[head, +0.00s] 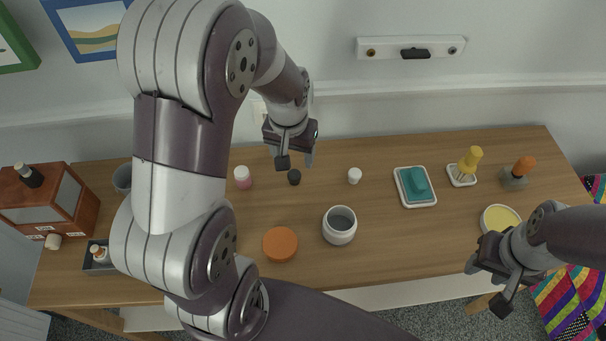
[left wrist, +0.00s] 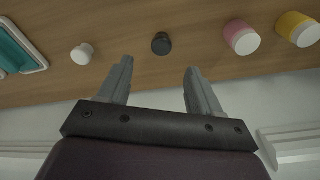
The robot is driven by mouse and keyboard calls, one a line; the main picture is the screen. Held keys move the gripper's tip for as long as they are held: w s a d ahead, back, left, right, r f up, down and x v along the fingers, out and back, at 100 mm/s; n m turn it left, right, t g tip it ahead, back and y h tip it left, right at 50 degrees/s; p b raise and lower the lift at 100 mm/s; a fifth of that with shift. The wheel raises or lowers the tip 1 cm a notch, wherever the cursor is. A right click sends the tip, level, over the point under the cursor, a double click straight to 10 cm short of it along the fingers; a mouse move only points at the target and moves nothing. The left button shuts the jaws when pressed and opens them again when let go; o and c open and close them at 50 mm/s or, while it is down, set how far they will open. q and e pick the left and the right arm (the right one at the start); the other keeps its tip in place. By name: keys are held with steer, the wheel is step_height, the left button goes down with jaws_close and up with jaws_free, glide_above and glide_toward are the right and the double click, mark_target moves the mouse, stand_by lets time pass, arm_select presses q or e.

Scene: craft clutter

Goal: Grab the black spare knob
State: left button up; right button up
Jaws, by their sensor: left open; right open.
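The black spare knob (head: 294,177) stands on the wooden table, just below my left gripper (head: 295,163) in the head view. In the left wrist view the black knob (left wrist: 161,43) lies ahead of the fingertips, between their lines and apart from them. My left gripper (left wrist: 158,68) is open and empty. A white knob (head: 354,175) stands to the right of the black one; it also shows in the left wrist view (left wrist: 82,53). My right gripper (head: 489,287) is open and empty at the table's front right edge.
A pink jar (head: 243,178) stands left of the black knob. A white pot (head: 340,227) and an orange lid (head: 280,244) are nearer the front. A teal item in a white tray (head: 415,187) is to the right. My left arm hides part of the table's left side.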

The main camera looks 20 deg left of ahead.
mark_target(294, 174)
arm_select(q)
steer(key=f, duration=0.7)
steer(key=shift+w+a+f+b, duration=0.2)
steer(key=shift+w+f+b, duration=0.1)
steer(key=shift+w+f, duration=0.1)
steer(key=shift+r, duration=0.1)
steer(key=c, duration=1.1)
